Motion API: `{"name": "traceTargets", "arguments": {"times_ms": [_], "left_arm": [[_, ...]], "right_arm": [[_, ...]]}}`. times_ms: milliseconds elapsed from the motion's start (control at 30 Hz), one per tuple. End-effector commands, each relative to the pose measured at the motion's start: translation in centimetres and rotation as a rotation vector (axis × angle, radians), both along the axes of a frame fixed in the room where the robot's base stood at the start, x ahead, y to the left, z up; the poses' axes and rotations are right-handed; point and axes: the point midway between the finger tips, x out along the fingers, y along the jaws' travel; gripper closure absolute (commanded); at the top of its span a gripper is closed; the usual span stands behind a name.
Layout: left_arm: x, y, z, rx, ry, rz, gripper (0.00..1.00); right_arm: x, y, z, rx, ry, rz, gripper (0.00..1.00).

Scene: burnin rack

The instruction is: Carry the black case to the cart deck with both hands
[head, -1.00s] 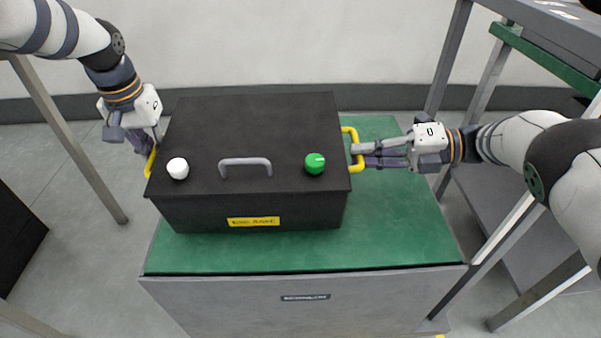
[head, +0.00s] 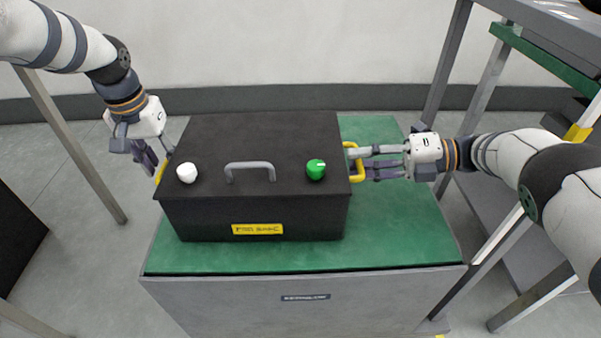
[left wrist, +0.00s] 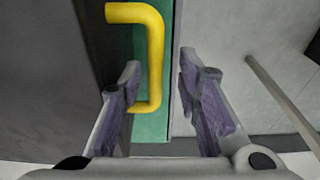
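The black case (head: 255,210) sits on the green deck (head: 400,240) of the grey cart, toward its left side. It has a yellow handle at each end. My left gripper (head: 159,160) is open beside the left yellow handle (head: 160,170). In the left wrist view, this handle (left wrist: 154,50) lies near the left finger, and the open fingers (left wrist: 160,85) are apart without gripping it. My right gripper (head: 365,163) has its fingers spread at the right yellow handle (head: 359,175); they do not look closed on it.
The case lid carries a grey handle (head: 250,166), a white knob (head: 187,173) and a green knob (head: 316,169). A grey rack with a green-edged shelf (head: 545,52) stands at the right. The deck is bare right of the case and along its front.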

Motion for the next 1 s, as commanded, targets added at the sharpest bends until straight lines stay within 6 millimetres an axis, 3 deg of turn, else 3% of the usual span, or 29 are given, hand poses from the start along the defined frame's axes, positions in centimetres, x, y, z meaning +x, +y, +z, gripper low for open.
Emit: {"name": "traceTargets", "arguments": {"times_ms": [33, 100, 133, 500, 800, 1000], "left_arm": [[0.0, 0.0, 0.0, 0.000, 0.000, 0.000, 0.54], [0.0, 0.0, 0.0, -0.001, 0.000, 0.000, 0.38], [0.0, 0.0, 0.0, -0.001, 0.000, 0.000, 0.37], [0.0, -0.3, 0.4, -0.005, -0.002, -0.003, 0.37], [-0.7, -0.1, 5.8, -0.001, -0.004, -0.002, 0.37], [-1.1, 0.1, 7.7, 0.001, 0.001, 0.000, 0.37]], "right_arm": [[0.1, 0.0, 0.2, 0.002, -0.003, -0.001, 0.69], [0.1, 0.0, 0.2, 0.002, -0.003, -0.001, 0.69], [0.1, 0.0, 0.2, 0.002, -0.003, -0.001, 0.69], [0.0, 0.2, 0.2, 0.004, -0.005, 0.003, 0.69], [0.0, 0.2, 0.2, 0.003, -0.004, 0.002, 0.69], [0.0, 0.1, 0.2, 0.003, -0.004, 0.001, 0.69]]}}
